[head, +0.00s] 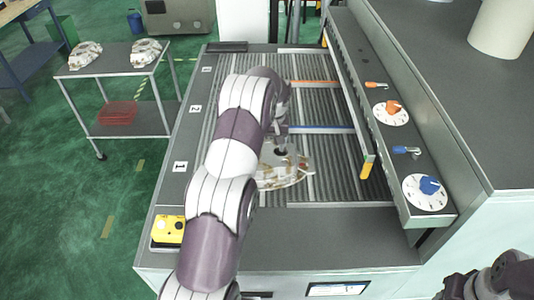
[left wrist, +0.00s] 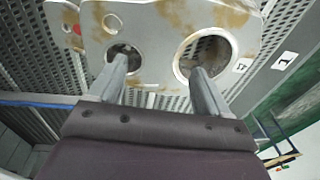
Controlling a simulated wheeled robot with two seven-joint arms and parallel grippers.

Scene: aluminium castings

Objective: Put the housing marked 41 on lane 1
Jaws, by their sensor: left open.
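A pale casting with brown patches, the housing (head: 290,172), lies on the ribbed bed beside the lane 1 sign (head: 180,167). In the left wrist view the housing (left wrist: 155,35) has two round holes and a small white tag (left wrist: 242,65), upside down, which seems to read 41. My left gripper (head: 282,152) points down over the housing; its fingers are apart, with the tips at the two holes. How deep they reach is unclear. My forearm hides part of the housing. At the bottom right, part of my right arm (head: 500,280) shows; its jaws are not clear.
Signs 2 (head: 195,108) and 3 (head: 207,70) mark the farther lanes, with blue and orange bars across the bed. A rail with dials (head: 425,192) stands along the right. A cart (head: 125,130) at left holds two more castings (head: 146,52) and a red tray (head: 117,112).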

